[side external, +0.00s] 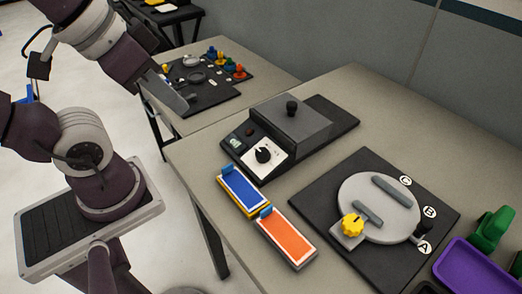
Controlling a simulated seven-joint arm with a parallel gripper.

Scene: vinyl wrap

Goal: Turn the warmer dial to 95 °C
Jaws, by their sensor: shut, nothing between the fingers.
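The warmer (290,125) is a dark box with a grey lid and a black lid knob (291,106), standing on the near table. Its dial (263,155) is a round black knob on a white panel at the front. The scale marks on the panel are too small to read, so I cannot tell the set temperature. My gripper (185,105) is at the upper left, to the left of the warmer and well apart from the dial. It is shut and empty; its fingertips are small and hard to make out.
In front of the warmer lie a blue pad (242,188) and an orange pad (286,236). A black board (330,195) with a round grey plate, a yellow knob and lettered marks sits at right. A purple tray (478,268) is at lower right. Another table behind holds small coloured pieces.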

